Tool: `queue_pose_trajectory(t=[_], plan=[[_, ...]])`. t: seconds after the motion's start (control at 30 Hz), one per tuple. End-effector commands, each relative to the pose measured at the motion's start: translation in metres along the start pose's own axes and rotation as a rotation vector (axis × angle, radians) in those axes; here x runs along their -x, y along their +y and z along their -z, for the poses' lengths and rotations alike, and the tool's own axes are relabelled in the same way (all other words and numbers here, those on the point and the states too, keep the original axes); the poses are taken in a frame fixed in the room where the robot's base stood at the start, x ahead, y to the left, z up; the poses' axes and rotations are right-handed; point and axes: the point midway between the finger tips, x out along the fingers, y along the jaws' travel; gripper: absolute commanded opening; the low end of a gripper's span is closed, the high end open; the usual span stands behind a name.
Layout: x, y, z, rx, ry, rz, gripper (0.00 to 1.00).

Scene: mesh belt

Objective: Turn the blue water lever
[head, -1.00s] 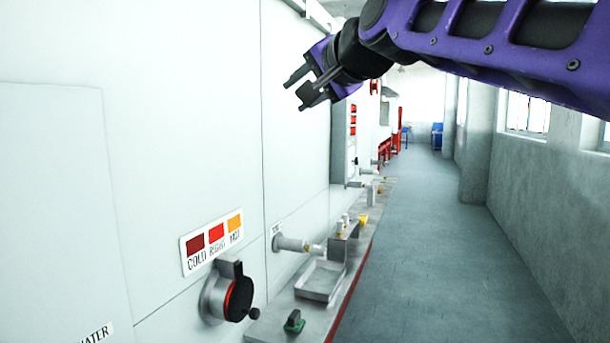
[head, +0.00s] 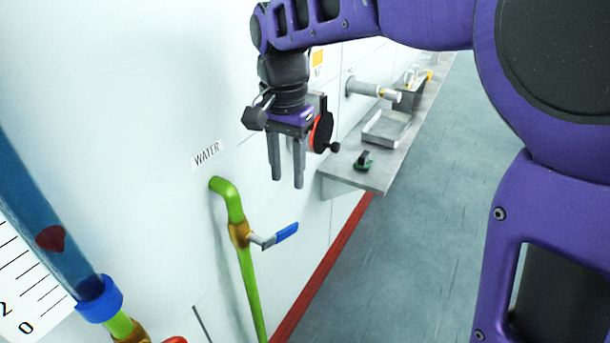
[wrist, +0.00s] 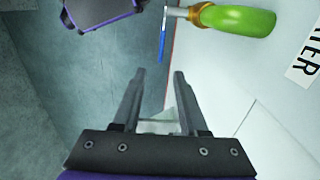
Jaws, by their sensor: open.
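The blue water lever (head: 286,233) sticks out to the right from a brass valve (head: 240,233) on a green pipe below the WATER label. In the wrist view the blue lever (wrist: 162,46) shows at the top, edge-on, beside the green pipe (wrist: 238,20). My gripper (head: 286,186) is open and empty, fingers pointing down. In the head picture it appears just above the lever; in the wrist view the lever lies beyond the fingertips (wrist: 160,72), apart from them.
A blue tube (head: 48,225) with a scale stands at the left. The floor (head: 430,230) at right is clear.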

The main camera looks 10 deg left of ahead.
Motion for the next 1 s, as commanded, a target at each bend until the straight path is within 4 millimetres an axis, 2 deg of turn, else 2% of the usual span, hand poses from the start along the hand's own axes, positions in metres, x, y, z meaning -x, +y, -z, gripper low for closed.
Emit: queue_pose_trajectory(t=[0.03, 0.1, 0.5, 0.7, 1.0], plan=[[-0.016, 0.000, 0.000, 0.000, -0.003, -0.004, 0.42], [-0.032, 0.000, 0.000, 0.001, -0.003, -0.004, 0.42], [-0.114, 0.000, 0.000, 0.001, -0.002, -0.003, 0.42], [-0.136, 0.000, 0.000, 0.001, -0.001, -0.002, 0.42], [-0.140, -0.001, 0.000, 0.001, 0.000, 0.000, 0.42]])
